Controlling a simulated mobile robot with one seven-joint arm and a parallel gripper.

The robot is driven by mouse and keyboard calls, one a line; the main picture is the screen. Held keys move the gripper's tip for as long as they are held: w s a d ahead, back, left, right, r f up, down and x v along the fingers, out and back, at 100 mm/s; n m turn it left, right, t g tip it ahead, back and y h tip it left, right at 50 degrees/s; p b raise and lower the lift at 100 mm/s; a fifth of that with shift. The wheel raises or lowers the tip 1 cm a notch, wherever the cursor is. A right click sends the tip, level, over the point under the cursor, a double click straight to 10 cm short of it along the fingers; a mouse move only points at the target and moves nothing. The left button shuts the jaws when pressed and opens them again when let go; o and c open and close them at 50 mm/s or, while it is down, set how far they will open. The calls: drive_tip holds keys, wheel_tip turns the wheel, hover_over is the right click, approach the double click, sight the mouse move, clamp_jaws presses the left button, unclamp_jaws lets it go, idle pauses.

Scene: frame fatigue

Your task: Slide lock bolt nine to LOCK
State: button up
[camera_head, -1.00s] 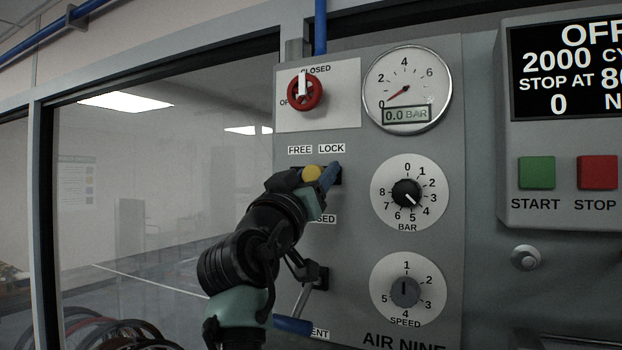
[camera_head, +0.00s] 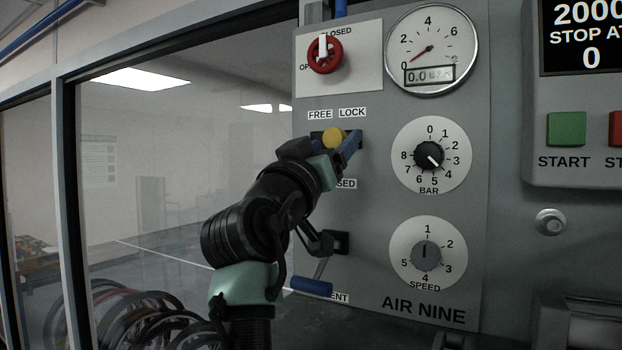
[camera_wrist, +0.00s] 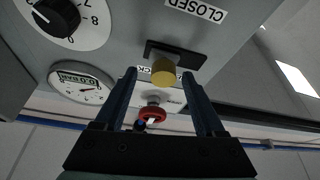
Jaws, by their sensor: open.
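The lock bolt's round yellow knob (camera_head: 334,137) sticks out of the AIR NINE panel (camera_head: 380,310), below the FREE label (camera_head: 319,114) and the LOCK label (camera_head: 352,112). In the head view it appears between the two labels. My gripper (camera_head: 327,152) is open at the bolt, with a blue finger on the knob's LOCK side. In the wrist view, the panel appears upside down; the knob (camera_wrist: 163,72) lies between my two spread fingers, with small gaps visible. The dark slot (camera_wrist: 190,54) shows behind it. My fingers hide part of the slot in the head view.
A red valve wheel (camera_head: 325,54) and a gauge (camera_head: 432,50) sit above. The BAR dial (camera_head: 429,156) and SPEED dial (camera_head: 426,256) are to the right. A blue-handled lever (camera_head: 312,286) is below my wrist. START (camera_head: 566,129) is farther right.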

drive_tip(key=b+v, duration=0.4)
drive_tip(key=v, duration=0.6)
drive_tip(key=shift+b, duration=0.3)
drive_tip(key=s+f+n+t+y, duration=0.2)
drive_tip(key=s+f+t+y, duration=0.2)
drive_tip(key=s, duration=1.5)
drive_tip(key=t+y, duration=0.3)
drive_tip(key=y, duration=0.2)
drive_tip(key=shift+n+y+b, duration=0.3)
drive_tip(key=shift+y+b, duration=0.05)
drive_tip(key=shift+y, duration=0.05)
drive_tip(key=shift+w, duration=0.1)
idle(0.7)
